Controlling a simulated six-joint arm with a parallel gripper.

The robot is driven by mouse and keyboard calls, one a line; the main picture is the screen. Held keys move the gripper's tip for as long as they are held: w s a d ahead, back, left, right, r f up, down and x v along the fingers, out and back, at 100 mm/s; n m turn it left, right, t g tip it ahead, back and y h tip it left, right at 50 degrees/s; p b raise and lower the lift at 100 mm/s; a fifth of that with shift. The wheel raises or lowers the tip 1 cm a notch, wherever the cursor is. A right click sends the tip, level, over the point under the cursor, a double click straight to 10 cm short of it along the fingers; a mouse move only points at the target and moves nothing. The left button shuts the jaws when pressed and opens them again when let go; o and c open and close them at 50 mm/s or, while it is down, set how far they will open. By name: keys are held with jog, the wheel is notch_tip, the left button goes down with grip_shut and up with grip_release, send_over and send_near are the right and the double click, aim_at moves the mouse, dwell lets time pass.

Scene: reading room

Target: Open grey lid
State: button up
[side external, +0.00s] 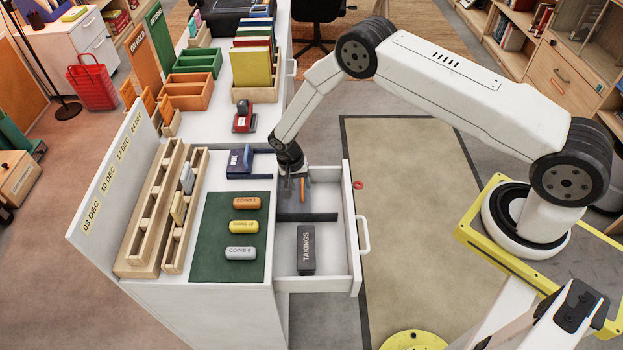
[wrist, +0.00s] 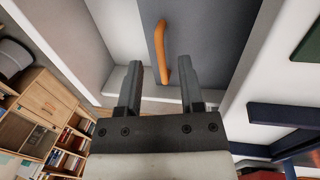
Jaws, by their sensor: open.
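The grey lid (side external: 295,208) lies in the back part of the pulled-out white drawer (side external: 338,255). It fills much of the upper wrist view (wrist: 218,55) and looks flat, with no visible gap. An upright orange handle (side external: 305,190) stands on it, and the handle also shows in the wrist view (wrist: 160,50). My gripper (side external: 290,186) is low over the lid, just left of the handle in the side view. In the wrist view, its open fingers (wrist: 160,78) frame the handle's near end. Nothing is gripped; contact cannot be told.
A dark TAKINGS box (side external: 306,250) lies in the drawer's front part. A blue INK box (side external: 248,163) stands on the counter left of my gripper. Several coin rolls (side external: 244,227) lie on a green mat (side external: 215,265). The drawer's right wall (side external: 352,215) rises beside the lid.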

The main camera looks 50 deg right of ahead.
aim_at(300, 200)
notch_tip(300, 200, up, 6)
jog(key=shift+w+a, duration=0.4)
jog(key=shift+a, duration=0.05)
jog(key=shift+s, duration=0.1)
dwell(0.3)
jog(key=s+t+y, duration=0.2)
jog(key=y, duration=0.1)
jog(key=shift+d+f, duration=0.1)
jog(key=shift+d, duration=0.25)
jog(key=shift+s+d+t, duration=0.2)
jog(key=shift+d+t, duration=0.1)
jog(key=shift+d, duration=0.15)
jog(key=shift+s+d+t, duration=0.2)
jog(key=shift+d+t, duration=0.1)
jog(key=shift+d, duration=0.15)
jog(key=shift+w+a+f, duration=0.2)
jog(key=shift+f, duration=1.05)
jog(key=shift+w+a+f, duration=0.15)
jog(key=shift+f, duration=1.05)
jog(key=shift+w+a+f, duration=0.2)
jog(key=shift+f, duration=1.05)
